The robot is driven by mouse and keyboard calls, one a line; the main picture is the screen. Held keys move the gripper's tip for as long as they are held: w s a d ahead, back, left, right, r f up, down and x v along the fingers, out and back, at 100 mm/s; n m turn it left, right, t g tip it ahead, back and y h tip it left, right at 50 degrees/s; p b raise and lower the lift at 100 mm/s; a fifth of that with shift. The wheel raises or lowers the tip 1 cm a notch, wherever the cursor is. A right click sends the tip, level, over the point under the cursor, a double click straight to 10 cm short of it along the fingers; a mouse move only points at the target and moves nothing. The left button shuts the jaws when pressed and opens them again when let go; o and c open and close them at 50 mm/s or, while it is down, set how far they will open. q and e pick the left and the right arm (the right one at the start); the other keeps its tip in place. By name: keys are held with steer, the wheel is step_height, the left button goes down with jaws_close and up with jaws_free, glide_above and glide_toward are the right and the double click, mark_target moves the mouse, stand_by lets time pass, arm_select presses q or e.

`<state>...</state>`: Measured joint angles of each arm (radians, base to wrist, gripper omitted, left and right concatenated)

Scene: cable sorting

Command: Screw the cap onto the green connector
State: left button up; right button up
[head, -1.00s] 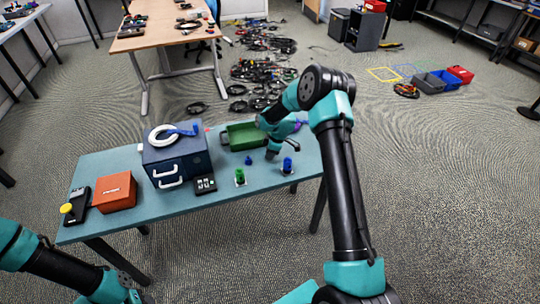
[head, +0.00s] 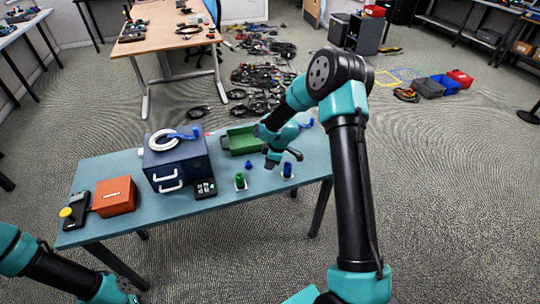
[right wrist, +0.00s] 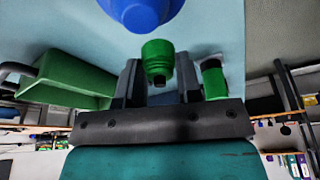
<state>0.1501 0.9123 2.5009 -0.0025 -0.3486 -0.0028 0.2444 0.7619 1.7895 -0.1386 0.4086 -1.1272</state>
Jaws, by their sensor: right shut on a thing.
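The green connector (head: 240,181) stands upright on a small white base near the table's front edge. My right gripper (head: 283,160) is above the table, behind and right of the connector and close to a blue connector (head: 287,171). In the right wrist view, its jaws are shut on a green cap (right wrist: 158,58). The cap is hidden in the head view. A green cylinder with a dark end (right wrist: 214,80) shows beside the jaws, apart from the cap. My left arm is at the lower left of the head view; its gripper's jaws cannot be made out.
A small blue piece (head: 248,165) lies behind the green connector. A green tray (head: 242,140) is at the back. A dark drawer box (head: 178,160), a display device (head: 204,188) and an orange box (head: 114,197) stand to the left. A large blue part (right wrist: 140,10) shows near the held cap.

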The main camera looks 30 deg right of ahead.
steer(key=s+a, duration=0.1)
steer(key=s, duration=0.1)
steer(key=s+a, duration=0.2)
steer(key=s, duration=0.1)
steer(key=s+a, duration=0.1)
steer(key=s, duration=0.1)
steer(key=shift+s+a+r, duration=0.3)
steer(key=shift+a+r, duration=0.05)
steer(key=shift+r, duration=0.05)
